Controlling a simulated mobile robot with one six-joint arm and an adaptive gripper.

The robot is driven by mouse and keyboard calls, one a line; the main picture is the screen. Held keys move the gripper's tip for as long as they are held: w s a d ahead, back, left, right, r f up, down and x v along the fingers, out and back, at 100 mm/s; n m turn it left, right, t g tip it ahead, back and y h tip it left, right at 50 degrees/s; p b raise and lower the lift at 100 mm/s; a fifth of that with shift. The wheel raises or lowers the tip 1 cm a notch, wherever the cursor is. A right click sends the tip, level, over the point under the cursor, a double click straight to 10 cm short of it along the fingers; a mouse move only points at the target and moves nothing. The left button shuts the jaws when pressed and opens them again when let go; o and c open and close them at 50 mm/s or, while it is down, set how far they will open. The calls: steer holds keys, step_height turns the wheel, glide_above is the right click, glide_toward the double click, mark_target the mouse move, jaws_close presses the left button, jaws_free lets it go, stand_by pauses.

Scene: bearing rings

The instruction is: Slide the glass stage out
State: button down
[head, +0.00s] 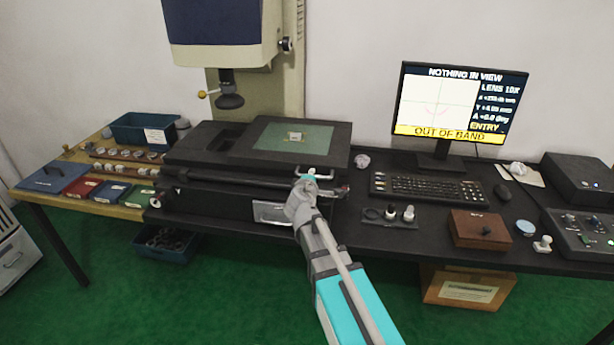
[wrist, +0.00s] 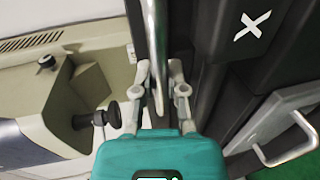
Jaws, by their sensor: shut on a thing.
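The glass stage (head: 267,146) is a greenish pane in a dark frame on top of the measuring machine's black base, right of the lens column. A small pale piece (head: 294,137) lies on the glass. A metal bar handle (head: 322,177) is at the stage's front edge. My gripper (head: 308,179) is at this handle, reaching in from the front right. In the wrist view, the bright handle bar (wrist: 157,92) runs between the two fingers of my gripper (wrist: 160,72), which is shut on it. The fingers hide part of the handle in the head view.
The lens (head: 230,95) hangs left of the glass. A lower metal handle (head: 270,213) is on the base's front. The monitor (head: 459,103) reads "NOTHING IN VIEW" and "OUT OF BAND". A keyboard (head: 430,188) and a small holder (head: 388,216) stand to the right. Space before the bench is open.

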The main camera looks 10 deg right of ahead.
steer(key=shift+d, duration=0.25)
steer(key=c, duration=0.7)
jaws_free()
steer(key=shift+a, duration=0.1)
steer(key=shift+o, duration=0.2)
